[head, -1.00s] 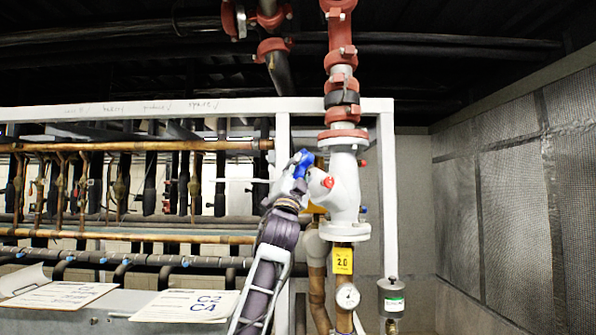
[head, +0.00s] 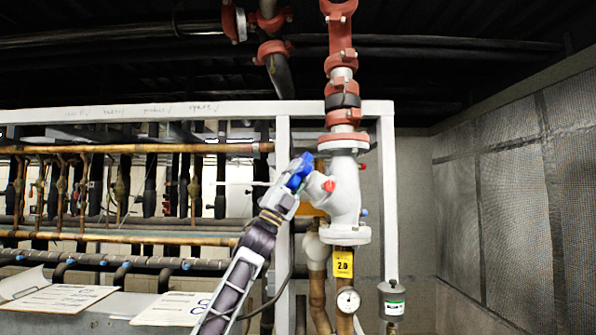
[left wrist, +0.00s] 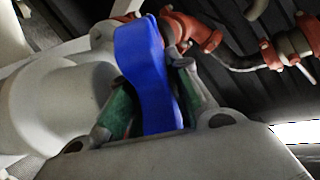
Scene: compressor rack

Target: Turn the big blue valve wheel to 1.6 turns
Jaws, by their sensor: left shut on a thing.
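The big blue valve wheel (head: 299,170) sits on the left side of the white valve body (head: 344,190), which hangs below a red-flanged pipe. My left gripper (head: 291,184) reaches up from below and is shut on the wheel's rim. In the left wrist view the blue wheel (left wrist: 148,75) stands between the two green-padded fingers of my left gripper (left wrist: 152,100). The gripper covers part of the wheel in the head view. My right gripper is not in view.
A white frame post (head: 283,240) stands just behind the gripper. A yellow 2.0 tag (head: 343,264) and a round gauge (head: 348,300) hang below the valve. Copper and black pipes run at the left. Open room lies before the mesh wall (head: 510,190) at the right.

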